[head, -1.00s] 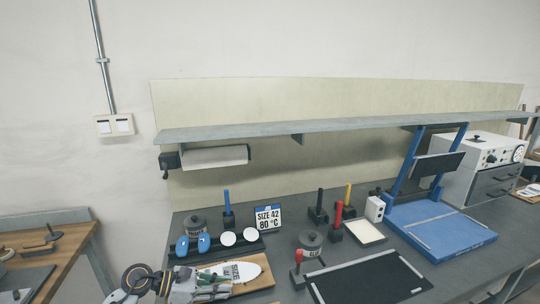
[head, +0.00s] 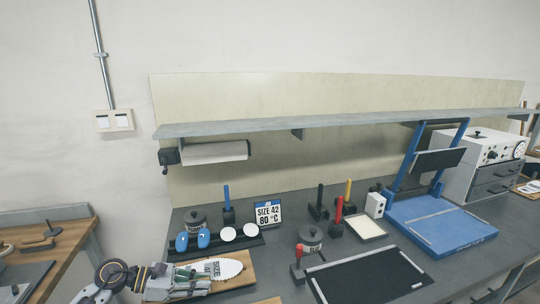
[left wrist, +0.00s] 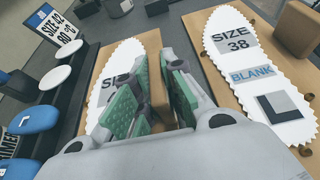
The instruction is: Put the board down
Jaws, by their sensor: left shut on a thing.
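A tan board (head: 236,280) carries a white insole shape (head: 228,268) marked SIZE. It is at the front left of the bench in the head view. My left gripper (head: 198,279) reaches over it from the left. In the left wrist view the green-padded fingers (left wrist: 157,65) are closed on a tan upright part of the board (left wrist: 150,38), and they hide part of its size label. The board looks level and low over the bench; I cannot tell whether it touches the top. My right gripper is not in view.
A second board with a SIZE 38 BLANK insole (left wrist: 245,60) lies close beside it. Behind are a dark rack (head: 215,248) with blue and white discs and a SIZE 42 sign (head: 268,214). A black mat (head: 370,276) lies to the right.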

